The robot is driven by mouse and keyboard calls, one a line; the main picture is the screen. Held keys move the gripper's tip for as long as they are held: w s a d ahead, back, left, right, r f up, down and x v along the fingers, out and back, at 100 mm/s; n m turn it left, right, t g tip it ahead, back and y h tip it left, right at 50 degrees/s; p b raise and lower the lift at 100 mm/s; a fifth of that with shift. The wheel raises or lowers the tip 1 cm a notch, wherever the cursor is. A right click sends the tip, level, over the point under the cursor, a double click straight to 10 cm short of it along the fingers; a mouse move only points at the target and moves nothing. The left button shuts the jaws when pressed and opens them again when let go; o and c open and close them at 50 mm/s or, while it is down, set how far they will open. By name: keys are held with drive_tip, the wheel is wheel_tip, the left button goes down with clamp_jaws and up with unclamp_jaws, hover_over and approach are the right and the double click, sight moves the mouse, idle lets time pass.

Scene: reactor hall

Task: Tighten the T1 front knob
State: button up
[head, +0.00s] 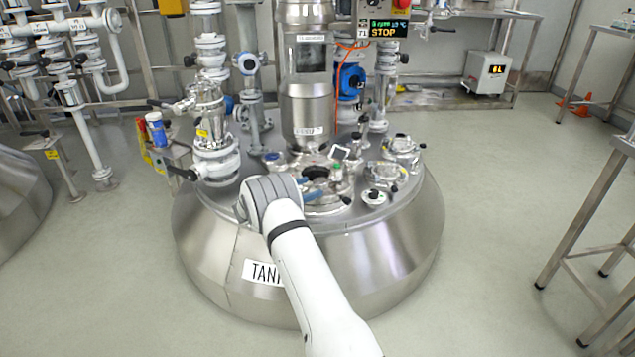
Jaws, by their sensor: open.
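The steel tank (370,250) stands in the middle of the head view, its "TAN…" label (262,271) partly covered by my arm. On its lid is a round manway hatch (325,205) with small knobs and blue handles around it. One knob (337,167) has a green top. A dark knob (374,193) sits on a small port to the right. I cannot tell which is the T1 front knob; part of the hatch's near left side is hidden by my wrist. My arm reaches over the front of the tank.
A steel column (305,105) rises behind the hatch. White valves and piping (215,160) stand at the lid's left. A display (383,29) reading "STOP" hangs behind. A steel frame table (590,220) is at the right; the floor between it and the tank is clear.

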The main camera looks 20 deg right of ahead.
drive_tip(key=shift+s+a, duration=0.2)
drive_tip(key=shift+a, duration=0.9)
